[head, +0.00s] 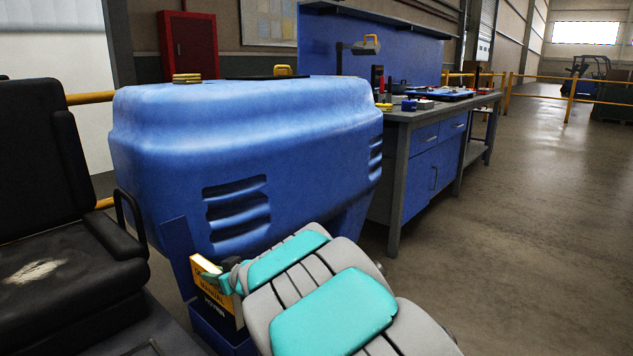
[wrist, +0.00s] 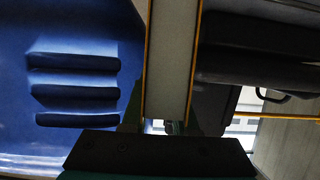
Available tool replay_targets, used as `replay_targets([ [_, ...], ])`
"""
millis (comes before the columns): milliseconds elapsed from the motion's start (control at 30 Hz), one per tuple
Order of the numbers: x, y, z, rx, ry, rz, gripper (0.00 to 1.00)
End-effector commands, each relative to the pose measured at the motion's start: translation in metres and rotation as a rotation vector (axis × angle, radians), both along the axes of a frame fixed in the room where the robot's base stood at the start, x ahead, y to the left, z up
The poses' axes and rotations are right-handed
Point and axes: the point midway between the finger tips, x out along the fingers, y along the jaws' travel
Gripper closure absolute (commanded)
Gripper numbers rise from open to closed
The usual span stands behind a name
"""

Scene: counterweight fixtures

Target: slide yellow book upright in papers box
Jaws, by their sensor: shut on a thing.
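The yellow book (head: 211,289), with dark lettering on its spine, stands nearly upright between the black seat and the big blue machine cover. My gripper (head: 228,280) is shut on it near its upper part. In the wrist view, the book (wrist: 170,55) shows pale pages between two thin yellow cover edges, with the dark jaws of my gripper (wrist: 167,126) on either side. A blue box (head: 212,335), which looks like the papers box, is directly below the book. My arm hides part of both, and I cannot tell whether the book's lower end is inside the box.
The blue machine cover (head: 240,130) with vents rises just behind the book. The black seat (head: 60,245) with its armrest is close on the left. A workbench (head: 425,125) with tools stands behind right. The floor at right (head: 530,210) is clear.

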Motion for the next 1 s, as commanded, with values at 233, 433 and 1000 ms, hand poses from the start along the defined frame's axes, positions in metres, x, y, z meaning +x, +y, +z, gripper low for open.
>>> replay_targets([
  [233,0.000,0.000,-0.026,0.002,-0.001,-0.001,1.00],
  [433,0.000,0.000,-0.026,0.002,-0.001,-0.001,1.00],
  [1000,0.000,0.000,-0.026,0.001,0.000,-0.001,0.38],
])
